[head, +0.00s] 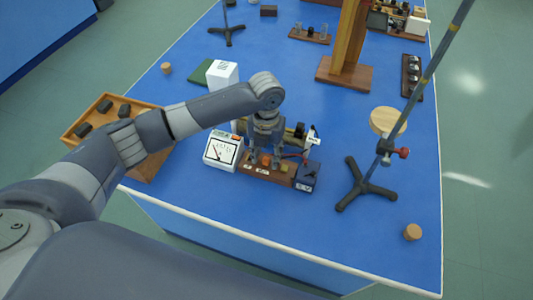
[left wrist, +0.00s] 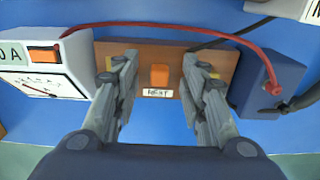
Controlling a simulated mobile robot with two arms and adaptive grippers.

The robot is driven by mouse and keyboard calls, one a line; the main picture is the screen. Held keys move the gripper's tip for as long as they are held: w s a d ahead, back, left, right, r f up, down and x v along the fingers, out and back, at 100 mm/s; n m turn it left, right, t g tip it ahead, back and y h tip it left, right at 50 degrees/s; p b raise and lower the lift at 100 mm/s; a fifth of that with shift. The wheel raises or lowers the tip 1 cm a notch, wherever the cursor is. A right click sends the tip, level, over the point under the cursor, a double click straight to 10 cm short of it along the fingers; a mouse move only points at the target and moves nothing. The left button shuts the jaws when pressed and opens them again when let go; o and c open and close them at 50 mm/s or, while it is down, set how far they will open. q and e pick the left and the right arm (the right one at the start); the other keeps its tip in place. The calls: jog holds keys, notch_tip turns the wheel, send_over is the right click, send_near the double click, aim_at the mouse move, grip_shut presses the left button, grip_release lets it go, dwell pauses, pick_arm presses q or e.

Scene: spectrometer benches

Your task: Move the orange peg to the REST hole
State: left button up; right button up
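The orange peg (left wrist: 159,76) stands in a brown wooden board (left wrist: 143,55), above a small white label (left wrist: 157,93) whose lettering is too blurred to read surely. In the head view the peg (head: 266,159) shows small between the fingers. My left gripper (left wrist: 160,58) is open, pointing down over the board, with one finger on each side of the peg and a gap to each. It also shows in the head view (head: 265,158). Yellow parts on the board are partly hidden by the fingers. I cannot tell which hole is REST. My right gripper is not in view.
A white meter (head: 222,150) stands left of the board and a dark blue box (head: 307,177) right of it, with a red wire (left wrist: 230,38) arching behind. A black tripod stand (head: 363,187) is further right. The blue bench front is clear.

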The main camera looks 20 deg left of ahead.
pick_arm(q)
notch_tip(320, 180, up, 12)
dwell(0.4)
jog(key=shift+f, duration=0.1)
